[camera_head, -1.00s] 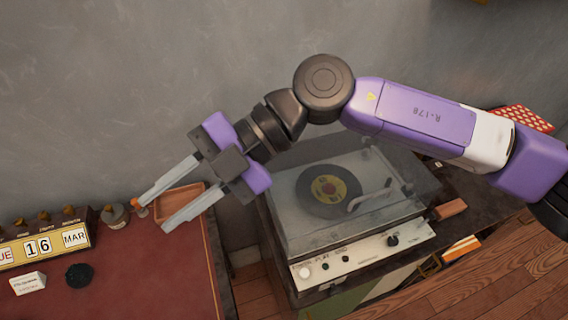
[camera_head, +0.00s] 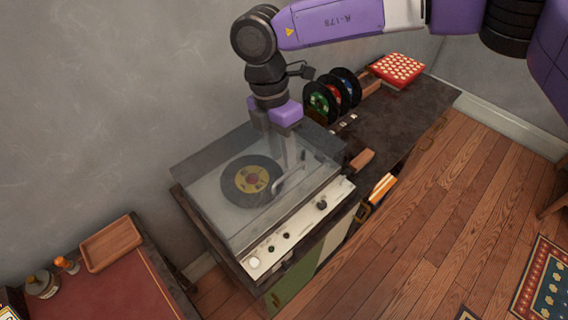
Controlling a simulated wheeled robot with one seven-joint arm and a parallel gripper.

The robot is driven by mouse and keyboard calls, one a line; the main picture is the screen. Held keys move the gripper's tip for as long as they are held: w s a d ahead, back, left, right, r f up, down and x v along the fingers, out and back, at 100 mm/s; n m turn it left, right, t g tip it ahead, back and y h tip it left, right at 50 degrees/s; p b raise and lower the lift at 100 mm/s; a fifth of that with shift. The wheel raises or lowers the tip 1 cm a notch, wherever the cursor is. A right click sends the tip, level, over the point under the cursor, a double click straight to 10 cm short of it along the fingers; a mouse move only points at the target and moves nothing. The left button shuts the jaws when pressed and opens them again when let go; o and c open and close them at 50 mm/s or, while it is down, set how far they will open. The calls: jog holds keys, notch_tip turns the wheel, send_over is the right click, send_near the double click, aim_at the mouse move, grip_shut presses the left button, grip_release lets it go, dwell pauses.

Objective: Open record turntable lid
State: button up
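The record turntable (camera_head: 300,228) has a white front panel with knobs and stands on a dark cabinet. Its smoky clear lid (camera_head: 215,205) looks shut over a black record with a yellow and red label (camera_head: 252,181). My gripper (camera_head: 278,150) points down at the lid's far side, near the back right. Its fingers show hazily through or against the clear lid and look apart, with nothing seen between them. Their tips are blurred by the lid, and I cannot tell whether they touch it.
Several records (camera_head: 333,95) stand upright in a rack behind the turntable, near a red dotted box (camera_head: 398,69). A red-topped desk (camera_head: 115,295) with a wooden tray (camera_head: 110,243) is at lower left. The wall is close behind.

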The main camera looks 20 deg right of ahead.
send_over(284, 182)
jog(key=shift+f+p, duration=0.3)
jog(key=shift+f, duration=1.85)
jog(key=shift+c, duration=0.2)
grip_shut()
